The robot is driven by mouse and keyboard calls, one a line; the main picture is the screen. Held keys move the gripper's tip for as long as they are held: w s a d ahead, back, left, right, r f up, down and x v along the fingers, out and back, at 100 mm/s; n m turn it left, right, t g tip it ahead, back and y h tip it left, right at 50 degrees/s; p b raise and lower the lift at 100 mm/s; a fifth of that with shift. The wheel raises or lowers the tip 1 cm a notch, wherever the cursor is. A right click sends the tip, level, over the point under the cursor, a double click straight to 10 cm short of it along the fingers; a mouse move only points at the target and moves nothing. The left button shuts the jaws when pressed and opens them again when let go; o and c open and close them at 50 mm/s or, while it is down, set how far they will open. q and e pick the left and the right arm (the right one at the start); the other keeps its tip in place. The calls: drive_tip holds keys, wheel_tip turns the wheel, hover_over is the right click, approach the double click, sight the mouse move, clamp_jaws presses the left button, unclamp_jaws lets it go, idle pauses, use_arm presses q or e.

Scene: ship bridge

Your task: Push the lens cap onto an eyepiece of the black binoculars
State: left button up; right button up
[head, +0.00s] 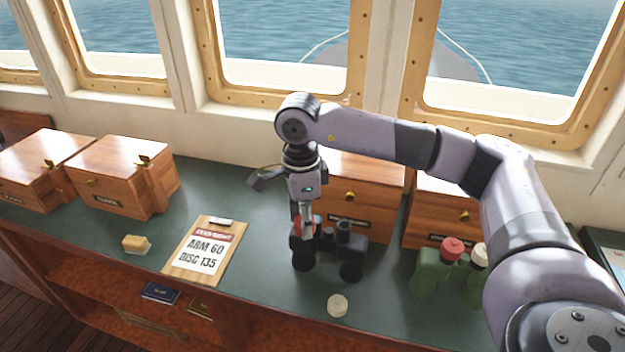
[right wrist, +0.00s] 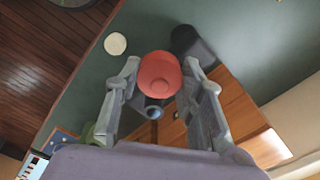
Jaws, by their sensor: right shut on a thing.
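The black binoculars (head: 351,262) stand upright on the green counter. My right gripper (head: 306,222) points down over their left barrel, shut on a red lens cap (right wrist: 159,75). In the right wrist view the cap sits between the two fingertips (right wrist: 161,68), over the binoculars (right wrist: 188,42). The cap is at the top of the left barrel; I cannot tell whether it is seated on that eyepiece or just above it. The right eyepiece (head: 343,227) is bare. The gripper partly hides the cap in the head view. My left gripper is not in view.
A pale round cap (head: 337,306) lies near the counter's front edge. Green binoculars (head: 429,272) with a red and a pale cap stand at right. Wooden boxes (head: 368,190) stand close behind. A clipboard (head: 205,250) and a yellowish block (head: 137,245) lie left.

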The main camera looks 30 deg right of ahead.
drive_tip(key=w+d+r+m, duration=0.1)
drive_tip(key=m, duration=0.2)
drive_tip(key=w+d+r+m, duration=0.1)
drive_tip(key=d+m, duration=0.1)
drive_tip(key=m, duration=0.1)
drive_tip(key=w+d+r+m+p, duration=0.1)
drive_tip(key=m, duration=0.2)
drive_tip(key=shift+d+r, duration=0.3)
drive_tip(key=shift+d, duration=0.1)
drive_tip(key=shift+f, duration=0.4)
drive_tip(key=shift+f+b, duration=1.15)
drive_tip(key=shift+f, duration=0.4)
drive_tip(key=shift+f+b, duration=0.6)
drive_tip(key=shift+f, duration=0.15)
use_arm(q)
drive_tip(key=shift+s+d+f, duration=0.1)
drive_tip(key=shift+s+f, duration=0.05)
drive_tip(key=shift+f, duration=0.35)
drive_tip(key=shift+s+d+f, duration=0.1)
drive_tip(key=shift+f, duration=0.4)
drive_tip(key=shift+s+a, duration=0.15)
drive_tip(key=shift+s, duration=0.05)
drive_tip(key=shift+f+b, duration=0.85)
use_arm(e)
drive_tip(key=shift+f, duration=0.9)
